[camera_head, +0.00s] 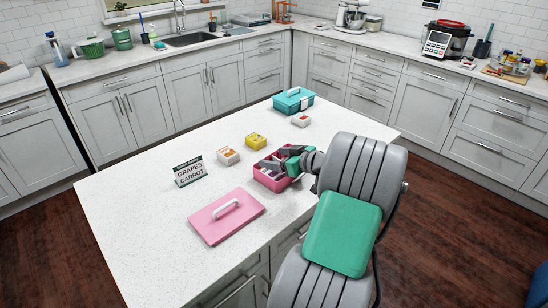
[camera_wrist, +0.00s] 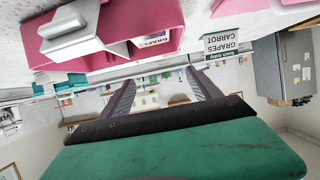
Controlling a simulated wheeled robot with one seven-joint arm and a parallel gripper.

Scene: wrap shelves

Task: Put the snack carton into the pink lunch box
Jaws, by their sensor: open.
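The open pink lunch box (camera_head: 271,186) stands on the white counter island, and its pink wall (camera_wrist: 172,14) fills the top of the wrist view. A white-and-red carton (camera_head: 301,120) stands farther back. Which carton is the task's one is not legible in the head view. My gripper (camera_head: 277,159) is at the box's far side, fingers apart; in the wrist view (camera_wrist: 160,82) nothing shows gripped between them.
The pink lid (camera_head: 226,217) with its white handle lies flat in front of the box. A sign (camera_head: 190,172) reading GRAPES CARROT stands at left. A closed teal lunch box (camera_head: 293,104) is at the far corner. The island's left part is clear.

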